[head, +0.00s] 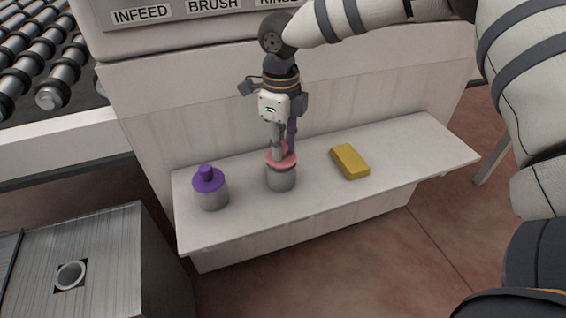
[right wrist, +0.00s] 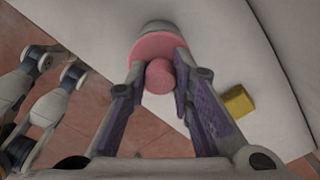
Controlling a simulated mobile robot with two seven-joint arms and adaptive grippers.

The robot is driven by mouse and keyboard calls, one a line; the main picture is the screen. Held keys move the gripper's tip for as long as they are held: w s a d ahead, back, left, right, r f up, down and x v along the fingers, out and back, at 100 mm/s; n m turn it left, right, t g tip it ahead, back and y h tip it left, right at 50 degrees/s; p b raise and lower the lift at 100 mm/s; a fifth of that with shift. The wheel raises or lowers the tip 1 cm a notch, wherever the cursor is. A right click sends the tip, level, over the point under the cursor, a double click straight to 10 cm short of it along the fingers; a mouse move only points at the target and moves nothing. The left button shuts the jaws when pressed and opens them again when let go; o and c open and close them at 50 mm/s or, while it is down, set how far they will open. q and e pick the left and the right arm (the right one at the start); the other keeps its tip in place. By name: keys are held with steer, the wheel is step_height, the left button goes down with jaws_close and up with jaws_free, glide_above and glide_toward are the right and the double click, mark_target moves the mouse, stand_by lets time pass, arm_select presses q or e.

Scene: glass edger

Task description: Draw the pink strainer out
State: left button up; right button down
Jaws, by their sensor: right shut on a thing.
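The pink strainer (head: 291,161) shows as a pink disc-shaped top with a round knob, on a grey cylinder (head: 281,180) that stands upright on the shelf. Any part of the strainer inside the cylinder is hidden. My right gripper (head: 283,154) points down over it and is shut on the knob. In the right wrist view the pink top (right wrist: 150,46) lies between the fingers of the right gripper (right wrist: 160,77). My left gripper is not clearly in either view.
On the pale shelf (head: 403,147), a similar grey cylinder (head: 213,197) with a purple top (head: 207,178) stands to the left. A yellow block (head: 350,161) lies to the right. A machine panel rises behind. A metal cabinet (head: 110,250) with a round opening stands at lower left.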

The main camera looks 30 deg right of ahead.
steer(key=shift+r+p, duration=0.8)
steer(key=shift+r, duration=2.8)
arm_select(q)
steer(key=shift+w+r+t, duration=0.5)
steer(key=shift+w+r, duration=0.55)
steer(key=shift+w, duration=0.1)
arm_select(e)
steer(key=shift+r, duration=0.1)
arm_select(q)
steer(key=shift+w+r, duration=0.2)
arm_select(e)
steer(key=shift+r, duration=2)
